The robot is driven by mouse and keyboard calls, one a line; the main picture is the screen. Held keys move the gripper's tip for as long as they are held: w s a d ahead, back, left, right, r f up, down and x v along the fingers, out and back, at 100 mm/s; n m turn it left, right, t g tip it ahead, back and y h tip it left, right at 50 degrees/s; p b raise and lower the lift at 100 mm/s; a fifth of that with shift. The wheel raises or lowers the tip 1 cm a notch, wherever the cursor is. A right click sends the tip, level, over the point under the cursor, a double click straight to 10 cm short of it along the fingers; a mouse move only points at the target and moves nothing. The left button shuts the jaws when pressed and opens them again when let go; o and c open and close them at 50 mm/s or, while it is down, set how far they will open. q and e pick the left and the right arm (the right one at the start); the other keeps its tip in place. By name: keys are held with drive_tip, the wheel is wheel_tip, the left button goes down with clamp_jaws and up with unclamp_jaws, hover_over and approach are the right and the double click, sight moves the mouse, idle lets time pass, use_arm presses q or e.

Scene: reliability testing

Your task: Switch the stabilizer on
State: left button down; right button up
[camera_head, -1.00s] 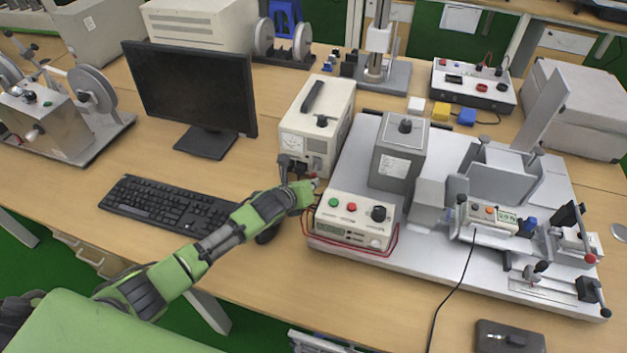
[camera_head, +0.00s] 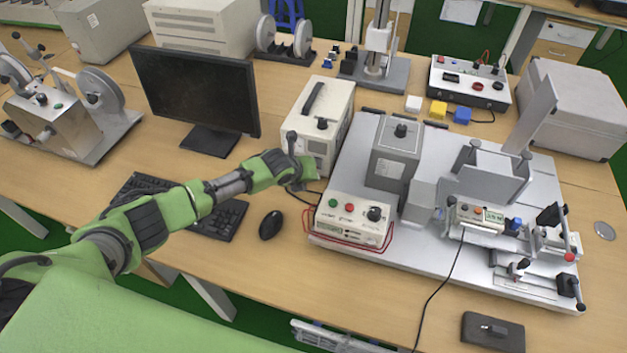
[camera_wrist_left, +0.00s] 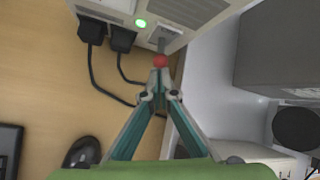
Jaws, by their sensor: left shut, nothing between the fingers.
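The stabilizer (camera_head: 325,110) is a beige box with a dark top handle, standing behind my left gripper (camera_head: 310,180) in the head view. My left gripper covers the lower part of its front. In the left wrist view, the stabilizer (camera_wrist_left: 190,12) is at the top, with a glowing green lamp (camera_wrist_left: 140,23) and a switch lever ending in a red ball (camera_wrist_left: 160,61). My left gripper (camera_wrist_left: 159,84) is shut and empty, its tips just below the red ball; I cannot tell whether they touch. Two black plugs (camera_wrist_left: 107,38) sit left of the lamp. My right gripper is not in view.
A white control box (camera_head: 352,218) with green and red buttons and red wires stands close right of my gripper, on a grey plate (camera_head: 470,262) bearing a test rig. A keyboard (camera_head: 215,217), mouse (camera_head: 271,224) and monitor (camera_head: 195,90) are to the left.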

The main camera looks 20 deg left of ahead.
use_arm(q)
drive_tip(key=shift+r+p, duration=0.55)
drive_tip(key=shift+r, duration=0.2)
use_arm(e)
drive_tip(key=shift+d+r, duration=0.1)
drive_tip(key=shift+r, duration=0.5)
use_arm(q)
drive_tip(key=shift+r, duration=0.1)
